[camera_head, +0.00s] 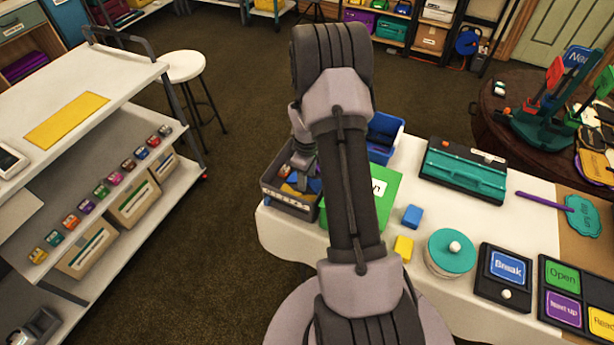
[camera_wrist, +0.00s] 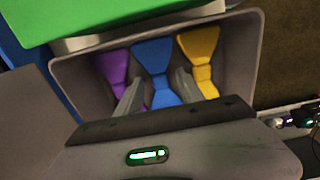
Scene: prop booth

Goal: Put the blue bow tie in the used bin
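The blue bow tie (camera_wrist: 152,58) lies in a dark grey bin (camera_wrist: 78,78), between a purple bow tie (camera_wrist: 113,70) and a yellow bow tie (camera_wrist: 202,52). My gripper (camera_wrist: 158,96) is open, its two fingers apart on either side of the blue bow tie's lower part. Contact with the tie cannot be told. In the head view the grey bin (camera_head: 292,207) stands at the table's left corner, with my gripper (camera_head: 303,178) reaching into it. A blue bin (camera_head: 386,134) stands behind. No label reading "used" is legible.
A green box (camera_head: 384,190) stands right of the grey bin, partly behind my arm. Blue (camera_head: 412,216) and yellow (camera_head: 404,247) blocks, a round teal-lidded tin (camera_head: 451,253) and a teal case (camera_head: 464,170) share the white table. A shelf cart (camera_head: 110,110) stands left across open floor.

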